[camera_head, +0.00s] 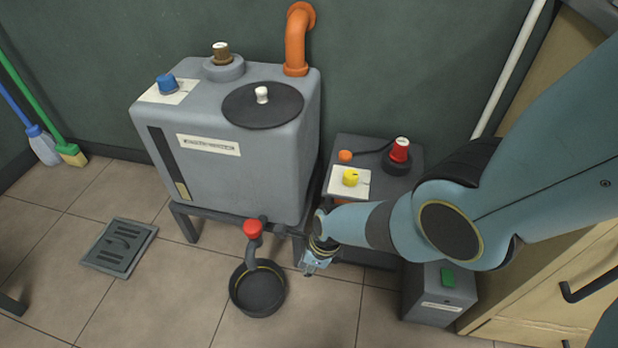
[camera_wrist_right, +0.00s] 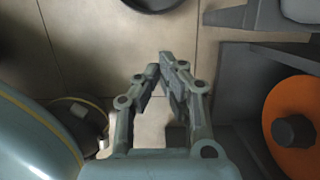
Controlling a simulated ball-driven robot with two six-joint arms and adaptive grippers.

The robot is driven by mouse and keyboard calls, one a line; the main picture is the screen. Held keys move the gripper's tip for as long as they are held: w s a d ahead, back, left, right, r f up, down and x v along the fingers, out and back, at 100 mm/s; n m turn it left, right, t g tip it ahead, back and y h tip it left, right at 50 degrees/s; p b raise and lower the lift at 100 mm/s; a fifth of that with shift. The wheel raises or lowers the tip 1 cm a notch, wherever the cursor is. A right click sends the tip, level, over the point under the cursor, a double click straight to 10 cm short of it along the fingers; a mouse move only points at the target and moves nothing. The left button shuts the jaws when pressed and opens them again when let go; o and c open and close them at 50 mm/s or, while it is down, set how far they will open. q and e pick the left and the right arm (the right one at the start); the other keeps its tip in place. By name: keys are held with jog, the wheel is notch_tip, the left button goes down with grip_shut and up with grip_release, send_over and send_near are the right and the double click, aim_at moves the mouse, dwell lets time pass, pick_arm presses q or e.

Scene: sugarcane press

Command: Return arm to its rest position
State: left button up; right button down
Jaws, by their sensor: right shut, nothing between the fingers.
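My right arm comes in from the right in the head view. Its gripper (camera_head: 309,268) points down in front of the grey press machine, just right of the round black pan on the floor. In the right wrist view the fingers of the right gripper (camera_wrist_right: 160,68) are brought together at their tips, with nothing between them and floor tiles behind. The grey machine (camera_head: 235,180) stands on a dark frame, with a red-knobbed spout (camera_head: 252,235) above the black pan (camera_head: 258,302). My left gripper is not in view.
A small grey unit (camera_head: 415,185) with a yellow knob and red button stands behind my right forearm. A grey box with a green button (camera_head: 448,278) and a wooden cabinet (camera_head: 545,300) are close at the right. Floor is free at the front left, around the drain grate (camera_head: 120,247).

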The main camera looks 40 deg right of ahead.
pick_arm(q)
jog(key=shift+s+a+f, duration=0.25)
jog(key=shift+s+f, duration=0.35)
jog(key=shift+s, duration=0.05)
pick_arm(e)
jog(key=shift+r, duration=0.3)
